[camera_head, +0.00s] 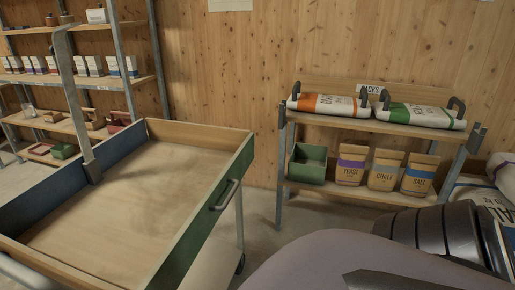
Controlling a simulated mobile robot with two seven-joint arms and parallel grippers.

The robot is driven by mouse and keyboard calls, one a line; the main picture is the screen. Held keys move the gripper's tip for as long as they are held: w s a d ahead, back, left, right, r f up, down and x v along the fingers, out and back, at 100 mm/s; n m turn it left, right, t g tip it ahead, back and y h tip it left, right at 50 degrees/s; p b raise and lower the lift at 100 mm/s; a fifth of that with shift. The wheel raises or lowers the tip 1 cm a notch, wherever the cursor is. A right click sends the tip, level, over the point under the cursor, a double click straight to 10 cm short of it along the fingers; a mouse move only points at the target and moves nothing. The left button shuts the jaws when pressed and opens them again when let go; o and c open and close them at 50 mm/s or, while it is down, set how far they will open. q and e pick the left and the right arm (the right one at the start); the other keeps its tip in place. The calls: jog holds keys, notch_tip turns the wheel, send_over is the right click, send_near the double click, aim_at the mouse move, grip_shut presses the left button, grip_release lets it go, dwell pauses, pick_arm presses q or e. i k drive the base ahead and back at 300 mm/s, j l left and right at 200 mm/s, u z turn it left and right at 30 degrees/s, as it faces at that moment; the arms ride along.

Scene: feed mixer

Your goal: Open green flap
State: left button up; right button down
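The green flap (203,228) is the right-hand side wall of a shallow wooden tray on a wheeled cart. It stands upright, flush with the tray's corners, and looks closed. The flap's near end runs out of the picture at the bottom. Neither gripper shows. Part of my own arm fills the lower right, apart from the flap in the picture.
The tray floor (130,205) is empty; a blue wall (45,198) with a tall grey bar (77,100) is opposite. A rack (375,127) with bags, pouches and a green bin (307,164) stands right. Floor shows between cart and rack.

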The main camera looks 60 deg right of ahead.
aim_at(171, 268)
jog(key=z, duration=1.25)
jog(key=k+l, duration=0.05)
jog(key=l, duration=0.05)
